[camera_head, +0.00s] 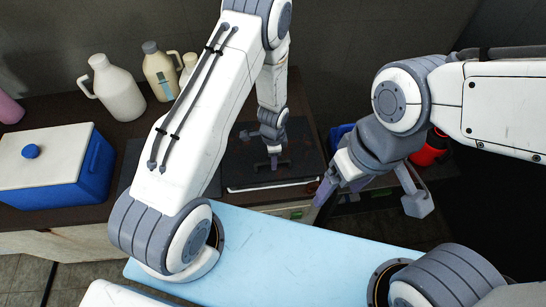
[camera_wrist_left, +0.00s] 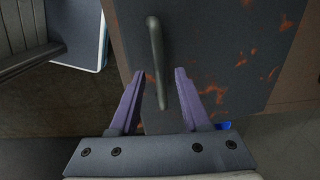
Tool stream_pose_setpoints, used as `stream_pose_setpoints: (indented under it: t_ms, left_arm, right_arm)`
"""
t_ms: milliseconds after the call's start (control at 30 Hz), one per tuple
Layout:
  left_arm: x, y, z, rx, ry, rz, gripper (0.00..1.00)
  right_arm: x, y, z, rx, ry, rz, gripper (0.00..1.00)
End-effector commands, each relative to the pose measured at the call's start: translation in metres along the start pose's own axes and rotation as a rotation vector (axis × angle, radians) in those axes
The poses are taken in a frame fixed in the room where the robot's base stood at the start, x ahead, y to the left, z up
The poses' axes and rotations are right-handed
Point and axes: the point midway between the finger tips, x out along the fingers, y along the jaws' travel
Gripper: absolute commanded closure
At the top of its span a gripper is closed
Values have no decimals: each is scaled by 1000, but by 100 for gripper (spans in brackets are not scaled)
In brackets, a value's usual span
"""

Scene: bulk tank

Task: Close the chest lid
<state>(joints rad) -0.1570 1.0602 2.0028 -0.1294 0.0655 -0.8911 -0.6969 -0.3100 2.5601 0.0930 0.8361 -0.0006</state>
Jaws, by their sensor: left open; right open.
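A dark panel (camera_head: 243,165) with a pale front edge lies at the counter's right part; I cannot tell for sure that it is the chest lid. In the left wrist view a dark surface (camera_wrist_left: 225,55) with rust-coloured patches carries a grey bar handle (camera_wrist_left: 158,65). My left gripper (camera_head: 273,163) is over the dark panel. In its wrist view the open fingers (camera_wrist_left: 165,73) point at the handle, whose near end shows between them; contact cannot be told. My right gripper (camera_head: 371,197) is open and empty, right of the panel.
A blue cooler (camera_head: 60,190) with a white lid (camera_head: 60,145), shut, stands at the left. Several jugs, including a cream one (camera_head: 118,92), stand behind it. A red object (camera_head: 430,150) is behind my right arm. A blue item (camera_head: 341,133) sits right of the panel.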

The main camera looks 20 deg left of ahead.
Motion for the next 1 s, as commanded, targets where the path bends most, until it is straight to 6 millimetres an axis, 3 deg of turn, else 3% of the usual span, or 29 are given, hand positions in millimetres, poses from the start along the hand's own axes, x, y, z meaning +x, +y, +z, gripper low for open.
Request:
stream_pose_setpoints:
  t_ms: [267, 300, 400, 433, 1000]
  left_arm:
    - [3, 0, 0, -1, 0, 0, 53]
    - [3, 0, 0, -1, 0, 0, 57]
    - [2, 0, 0, -1, 0, 0, 95]
    - [2, 0, 0, -1, 0, 0, 100]
    - [2, 0, 0, 0, 0, 0, 100]
  right_arm:
    - [0, 0, 0, 0, 0, 0, 20]
    - [0, 0, 0, 0, 0, 0, 20]
    - [0, 0, 0, 0, 0, 0, 20]
    - [0, 0, 0, 0, 0, 0, 20]
    - [0, 0, 0, 0, 0, 0, 20]
